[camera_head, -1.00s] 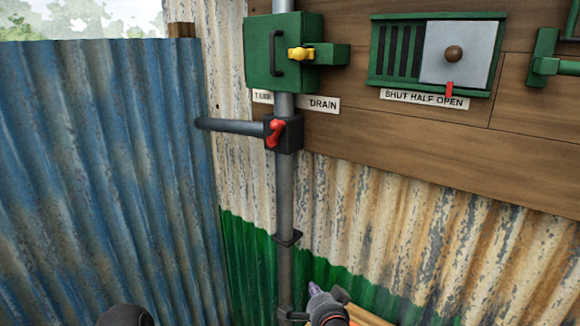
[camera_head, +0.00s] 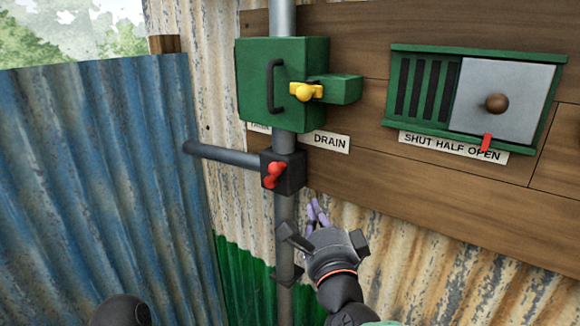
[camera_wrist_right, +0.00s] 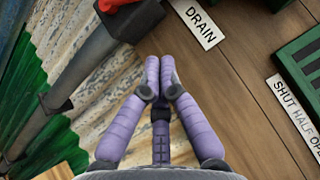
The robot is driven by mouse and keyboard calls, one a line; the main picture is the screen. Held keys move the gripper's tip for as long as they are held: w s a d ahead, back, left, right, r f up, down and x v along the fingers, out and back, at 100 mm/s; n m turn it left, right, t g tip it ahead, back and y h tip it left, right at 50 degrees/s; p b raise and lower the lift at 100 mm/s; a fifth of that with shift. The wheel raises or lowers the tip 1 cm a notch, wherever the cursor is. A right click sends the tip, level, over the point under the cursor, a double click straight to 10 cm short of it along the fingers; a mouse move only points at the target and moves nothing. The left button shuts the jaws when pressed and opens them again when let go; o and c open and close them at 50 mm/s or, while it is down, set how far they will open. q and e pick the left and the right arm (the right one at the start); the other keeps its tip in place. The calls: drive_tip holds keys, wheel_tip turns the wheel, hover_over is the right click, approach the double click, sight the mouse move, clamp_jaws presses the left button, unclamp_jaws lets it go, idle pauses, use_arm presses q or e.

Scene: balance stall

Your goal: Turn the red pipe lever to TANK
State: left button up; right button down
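The red pipe lever (camera_head: 274,175) sits on a black valve block (camera_head: 291,172) on the vertical grey pipe. It stands near upright, its top leaning slightly right. The DRAIN label (camera_head: 331,142) is above right of it. A label left of the pipe (camera_head: 258,127) is partly covered and unreadable. My right gripper (camera_head: 316,208) is below and right of the lever, apart from it, its purple fingers together and empty. In the right wrist view the fingertips (camera_wrist_right: 160,62) meet below the DRAIN label (camera_wrist_right: 197,22), and the lever (camera_wrist_right: 116,3) is cut by the top edge. My left gripper is out of view.
A green box (camera_head: 262,100) with a black handle and yellow latch (camera_head: 305,91) hangs above the valve. A side pipe (camera_head: 225,154) runs left. A green-framed slide panel (camera_head: 490,100) is at right. Blue corrugated sheet (camera_head: 90,190) stands at left.

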use_arm(q)
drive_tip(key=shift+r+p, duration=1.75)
drive_tip(key=shift+p, duration=0.05)
use_arm(e)
drive_tip(key=shift+w+a+r, duration=0.35)
drive_tip(key=shift+w+a, duration=0.45)
drive_tip(key=shift+w, duration=1.2)
drive_tip(key=shift+w+a+r, duration=0.35)
drive_tip(key=shift+w+a, duration=0.4)
drive_tip(key=shift+w, duration=1.3)
drive_tip(key=shift+w+a+r, duration=0.35)
drive_tip(key=shift+w+a, duration=0.45)
drive_tip(key=shift+w, duration=1.2)
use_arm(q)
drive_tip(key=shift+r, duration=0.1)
